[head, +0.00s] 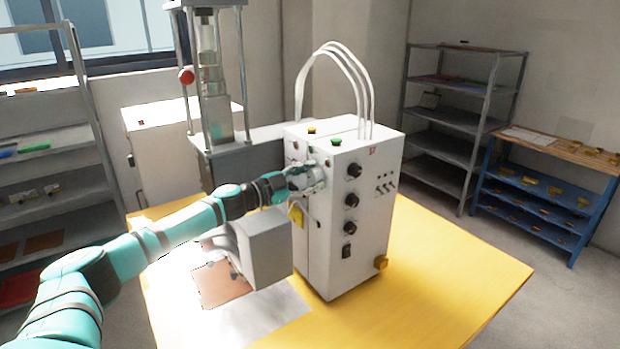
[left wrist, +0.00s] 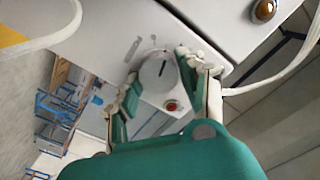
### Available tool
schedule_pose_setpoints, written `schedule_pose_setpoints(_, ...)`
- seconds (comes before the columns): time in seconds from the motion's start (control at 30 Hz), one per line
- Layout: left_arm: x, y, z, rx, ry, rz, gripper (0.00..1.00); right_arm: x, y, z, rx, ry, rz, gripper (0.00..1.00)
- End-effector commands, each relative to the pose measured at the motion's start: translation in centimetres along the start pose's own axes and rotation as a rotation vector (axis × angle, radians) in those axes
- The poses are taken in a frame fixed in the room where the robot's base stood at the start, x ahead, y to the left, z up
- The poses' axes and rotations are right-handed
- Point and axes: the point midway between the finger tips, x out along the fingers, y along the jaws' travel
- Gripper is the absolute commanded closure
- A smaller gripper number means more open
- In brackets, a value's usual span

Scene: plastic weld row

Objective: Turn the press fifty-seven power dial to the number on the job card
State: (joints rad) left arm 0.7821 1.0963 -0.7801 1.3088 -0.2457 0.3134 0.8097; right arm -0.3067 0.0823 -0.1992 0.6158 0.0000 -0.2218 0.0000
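A white press cabinet (head: 340,240) stands on a yellow table (head: 440,270), with a small red marking, too small to read surely, near the top of its front. My left gripper (head: 308,178) is at the cabinet's left face. In the left wrist view a round pale dial (left wrist: 155,74) with a dark pointer line lies between the spread fingers of my left gripper (left wrist: 158,68). The fingers are apart; I cannot tell whether they touch the dial. Its scale is not readable. I cannot make out a job card with a readable number. My right gripper is out of view.
Black knobs (head: 351,200) line the cabinet's front. A red button (left wrist: 171,106) sits near the dial. White cables (head: 345,75) arch above the cabinet. A grey block (head: 265,250) stands close below my left arm. The table's right side is clear.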

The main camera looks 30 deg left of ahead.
Motion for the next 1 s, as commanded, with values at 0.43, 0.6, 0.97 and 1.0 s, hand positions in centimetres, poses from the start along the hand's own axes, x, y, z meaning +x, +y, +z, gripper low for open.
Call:
schedule_pose_setpoints(0.43,0.02,0.02,0.0,0.014,0.0,0.0,0.91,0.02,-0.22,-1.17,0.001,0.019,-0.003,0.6)
schedule_pose_setpoints(0.6,0.03,0.07,-0.01,0.07,0.001,0.0,0.91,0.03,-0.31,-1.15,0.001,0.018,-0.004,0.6)
schedule_pose_setpoints(0.97,0.04,0.19,0.02,0.354,0.002,0.0,0.91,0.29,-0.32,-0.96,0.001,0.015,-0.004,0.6)
schedule_pose_setpoints(1.0,0.03,0.22,0.04,0.392,0.002,0.0,0.91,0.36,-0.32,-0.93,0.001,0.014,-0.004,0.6)
